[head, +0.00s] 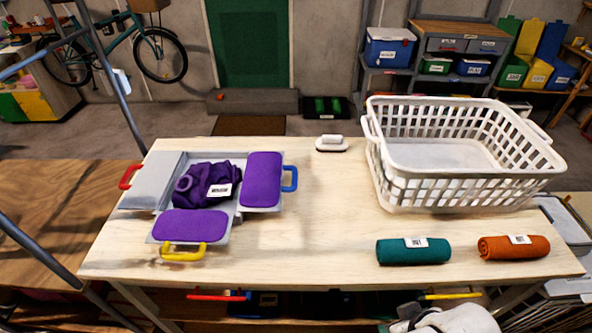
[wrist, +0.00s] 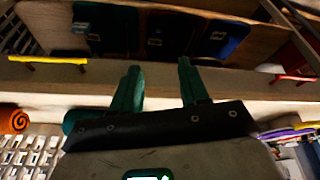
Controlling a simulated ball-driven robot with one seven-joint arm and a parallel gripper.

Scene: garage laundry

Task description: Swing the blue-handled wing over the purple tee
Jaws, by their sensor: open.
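The purple tee (head: 208,183) lies bunched, with a white label, on the middle of a grey folding board (head: 172,215) at the table's left. The blue-handled wing (head: 262,180) lies open to the right of the tee, purple pad up, its blue handle (head: 290,179) on its right edge. The tee is uncovered. My gripper (wrist: 158,68) is open and empty in the wrist view, its two green fingers apart at the table's front edge, away from the board. In the head view only a pale part of my arm shows at bottom right; the fingers are hidden.
A red-handled grey wing (head: 150,182) and a yellow-handled purple wing (head: 190,226) also lie open. A white basket (head: 465,190), teal roll (head: 413,252), orange roll (head: 513,247) and small white brush-like object (head: 332,143) are on the table. The table's middle (head: 320,215) is clear.

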